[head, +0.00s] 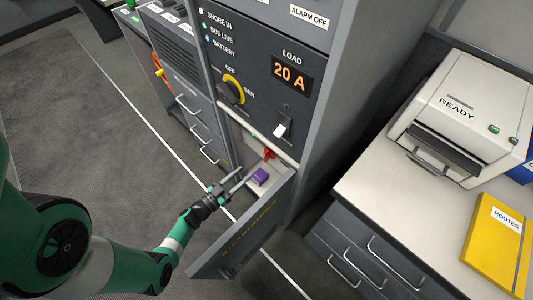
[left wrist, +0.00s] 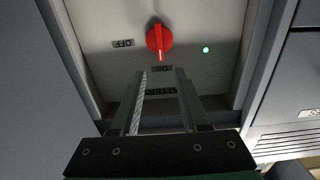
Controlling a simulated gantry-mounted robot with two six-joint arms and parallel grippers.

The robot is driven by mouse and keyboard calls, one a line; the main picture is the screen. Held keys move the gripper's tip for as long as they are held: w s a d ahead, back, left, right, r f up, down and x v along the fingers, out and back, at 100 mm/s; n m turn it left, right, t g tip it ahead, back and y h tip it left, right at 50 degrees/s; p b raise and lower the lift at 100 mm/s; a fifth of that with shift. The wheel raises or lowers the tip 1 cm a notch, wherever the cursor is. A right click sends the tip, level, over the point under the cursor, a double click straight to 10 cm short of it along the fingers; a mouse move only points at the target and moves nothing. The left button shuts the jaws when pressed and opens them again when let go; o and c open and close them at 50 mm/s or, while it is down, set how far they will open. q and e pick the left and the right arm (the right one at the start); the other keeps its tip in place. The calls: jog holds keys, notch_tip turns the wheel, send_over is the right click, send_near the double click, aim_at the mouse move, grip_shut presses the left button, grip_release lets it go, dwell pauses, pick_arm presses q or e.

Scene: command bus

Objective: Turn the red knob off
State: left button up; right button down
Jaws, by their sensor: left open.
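The red knob (head: 268,154) is in the low open compartment of the tall grey cabinet, partly in shadow. In the left wrist view the red knob (left wrist: 159,38) is on a pale panel, its bar pointing down toward a label that seems to read ON. A label that seems to read OFF (left wrist: 123,43) is to its left. My left gripper (head: 238,180) is open and empty at the compartment mouth, apart from the knob. In the left wrist view its fingertips (left wrist: 162,76) are just below the knob. My right gripper is not in view.
The compartment's grey door (head: 240,240) stands open beside my left gripper. A purple box (head: 260,176) lies inside, near the fingers. A green light (left wrist: 206,49) glows right of the knob. A yellow-ringed black knob (head: 232,90) and a white-tipped switch (head: 281,129) are above.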

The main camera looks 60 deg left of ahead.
aim_at(267, 155)
pick_arm(q)
jog(key=b+x, duration=0.4)
jog(key=x, duration=0.7)
grip_shut()
